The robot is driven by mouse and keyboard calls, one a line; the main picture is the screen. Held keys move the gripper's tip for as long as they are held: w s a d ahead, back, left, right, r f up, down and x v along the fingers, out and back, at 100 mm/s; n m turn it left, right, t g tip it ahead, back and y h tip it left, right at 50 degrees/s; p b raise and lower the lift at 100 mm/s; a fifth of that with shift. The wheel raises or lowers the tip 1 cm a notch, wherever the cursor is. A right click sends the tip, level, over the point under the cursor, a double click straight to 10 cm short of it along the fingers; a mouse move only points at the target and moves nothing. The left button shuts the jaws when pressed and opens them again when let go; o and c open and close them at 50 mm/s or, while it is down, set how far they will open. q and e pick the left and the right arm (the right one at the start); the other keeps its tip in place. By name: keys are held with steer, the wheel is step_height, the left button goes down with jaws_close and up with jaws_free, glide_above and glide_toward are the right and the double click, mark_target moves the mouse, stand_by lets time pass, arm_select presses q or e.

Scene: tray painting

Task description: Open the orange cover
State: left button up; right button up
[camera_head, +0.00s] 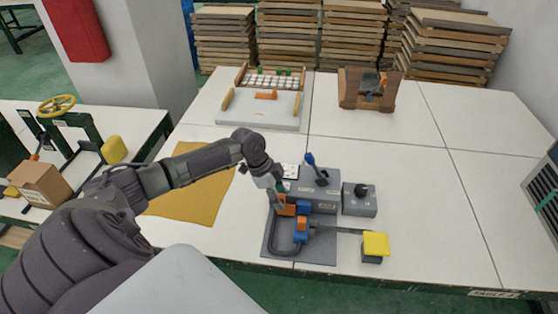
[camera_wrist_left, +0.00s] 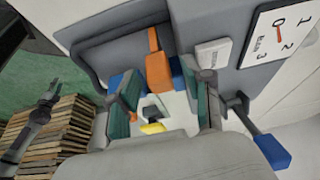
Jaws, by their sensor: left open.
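In the head view, a grey device (camera_head: 320,190) stands on the table with blue parts and two small orange pieces. One orange piece (camera_head: 287,209) is right at my left gripper (camera_head: 277,193); a second orange piece (camera_head: 301,225) sits on a blue block nearer the front. Which is the orange cover is not clear from the head view. In the left wrist view, an orange part (camera_wrist_left: 158,70) stands against the grey housing between blue parts. My left gripper (camera_wrist_left: 166,98) is open, its teal-padded fingers either side of empty space just short of it. My right gripper is not seen.
A blue-handled lever (camera_head: 311,160) rises from the device; its blue handle (camera_wrist_left: 272,150) is close beside a finger in the wrist view. A grey switch box (camera_head: 360,200) and a yellow pad (camera_head: 376,243) stand to the right.

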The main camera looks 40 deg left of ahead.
arm_select(q)
steer(key=v, duration=1.2)
